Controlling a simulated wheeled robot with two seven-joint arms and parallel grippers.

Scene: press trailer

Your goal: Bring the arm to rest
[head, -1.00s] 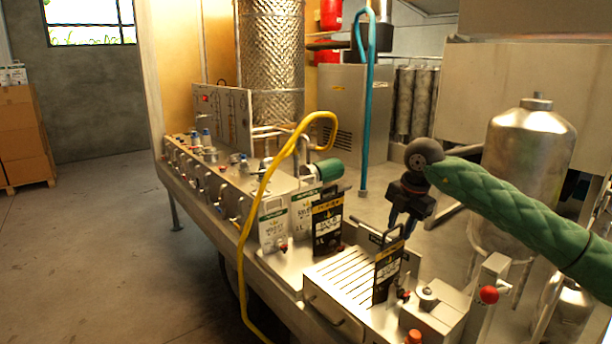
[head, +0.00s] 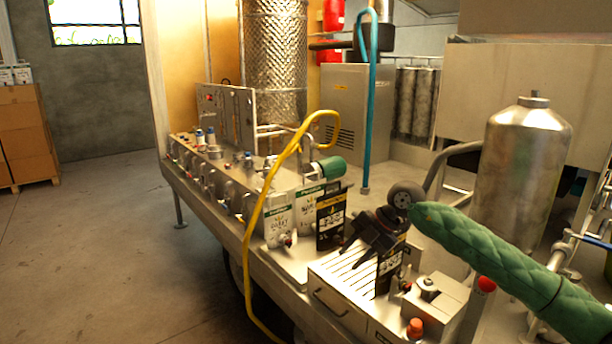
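My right gripper (head: 352,258) reaches in from the right on the green quilted-sleeved arm (head: 500,262). It tilts down and to the left, with its two dark fingers apart and nothing seen between them. In the picture it overlaps the top of a black pouch (head: 388,276) that stands upright at the slatted tray (head: 333,278); I cannot tell whether they touch. My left gripper is not in view.
More pouches stand left of the tray: a white one (head: 278,226), another white one (head: 309,210) and a black one (head: 330,222). A yellow hose (head: 262,200) loops over the trailer edge. A steel tank (head: 522,165) stands at right. The floor (head: 110,240) at left is clear.

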